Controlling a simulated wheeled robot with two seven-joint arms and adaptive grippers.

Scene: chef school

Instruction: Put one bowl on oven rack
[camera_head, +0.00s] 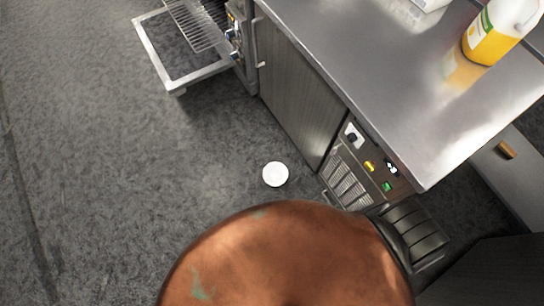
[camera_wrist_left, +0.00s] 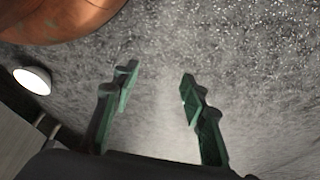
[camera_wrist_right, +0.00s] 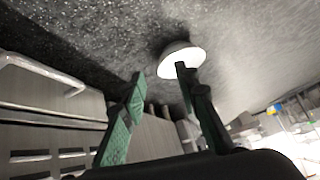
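A small round white bowl (camera_head: 275,174) lies on the grey floor in front of the cabinet in the head view. It also shows in the left wrist view (camera_wrist_left: 33,80) at the left edge, and in the right wrist view (camera_wrist_right: 180,60) beyond the fingertips, partly behind the right finger. The wire oven rack (camera_head: 196,24) is at the top left of the head view, above the lowered oven door (camera_head: 183,82). My left gripper (camera_wrist_left: 158,76) is open and empty over floor. My right gripper (camera_wrist_right: 160,74) is open and empty, pointing towards the bowl. Neither gripper shows in the head view.
A large copper-coloured rounded object (camera_head: 290,255) fills the bottom of the head view and hides the floor there. A steel counter (camera_head: 350,40) with a yellow-labelled bottle (camera_head: 490,35) stands right. A control panel (camera_head: 375,165) sits below it. The left floor is clear.

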